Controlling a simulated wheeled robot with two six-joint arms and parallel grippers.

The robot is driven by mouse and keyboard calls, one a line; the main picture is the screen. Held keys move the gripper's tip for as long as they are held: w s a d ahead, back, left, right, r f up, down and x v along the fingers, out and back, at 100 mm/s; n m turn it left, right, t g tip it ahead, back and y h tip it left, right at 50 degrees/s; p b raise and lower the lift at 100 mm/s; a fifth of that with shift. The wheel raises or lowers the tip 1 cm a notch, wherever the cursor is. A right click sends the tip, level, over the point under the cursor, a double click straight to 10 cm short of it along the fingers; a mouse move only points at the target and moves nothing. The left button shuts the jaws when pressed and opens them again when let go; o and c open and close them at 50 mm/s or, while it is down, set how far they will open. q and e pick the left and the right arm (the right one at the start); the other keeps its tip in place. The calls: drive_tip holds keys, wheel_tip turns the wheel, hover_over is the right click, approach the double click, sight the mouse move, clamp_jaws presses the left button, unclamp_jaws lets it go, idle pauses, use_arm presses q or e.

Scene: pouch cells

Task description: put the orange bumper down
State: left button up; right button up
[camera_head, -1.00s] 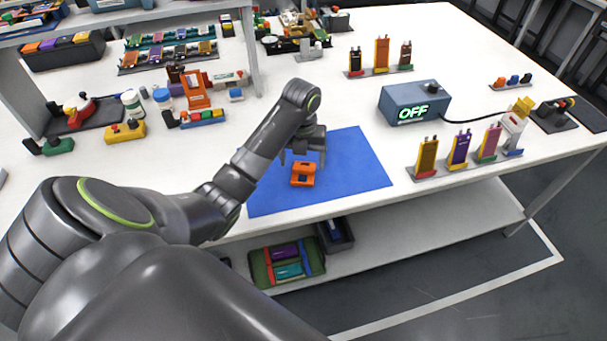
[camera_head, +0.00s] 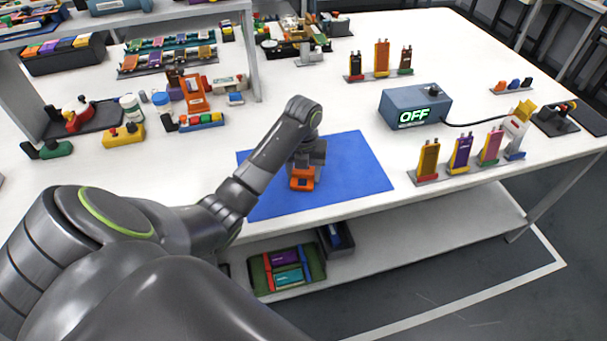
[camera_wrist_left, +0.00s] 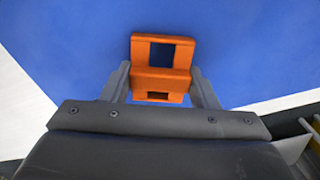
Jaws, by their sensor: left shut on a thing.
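The orange bumper (camera_head: 303,180) is at the blue mat (camera_head: 352,165), near the mat's front half. It is a blocky orange piece with a square opening, seen from above in the left wrist view (camera_wrist_left: 162,55). My left gripper (camera_head: 304,170) is over it, pointing down. In the left wrist view my left gripper's two fingers (camera_wrist_left: 160,85) stand on either side of the bumper, shut on it. Whether the bumper touches the mat or is slightly above it I cannot tell. My right gripper is not in view.
A blue-grey box reading OFF (camera_head: 413,107) stands right of the mat. Stands with upright pouch cells (camera_head: 460,155) are at the right and back. Blocks and jars (camera_head: 190,100) fill the left. The mat around the bumper is clear. A lower shelf holds a green tray (camera_head: 260,275).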

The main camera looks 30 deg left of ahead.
sight(303, 172)
use_arm(q)
drive_tip(key=shift+r, duration=0.7)
wheel_tip(303, 172, up, 9)
drive_tip(key=p, duration=0.7)
drive_tip(key=shift+f+p, duration=0.15)
drive_tip(key=shift+p, duration=0.25)
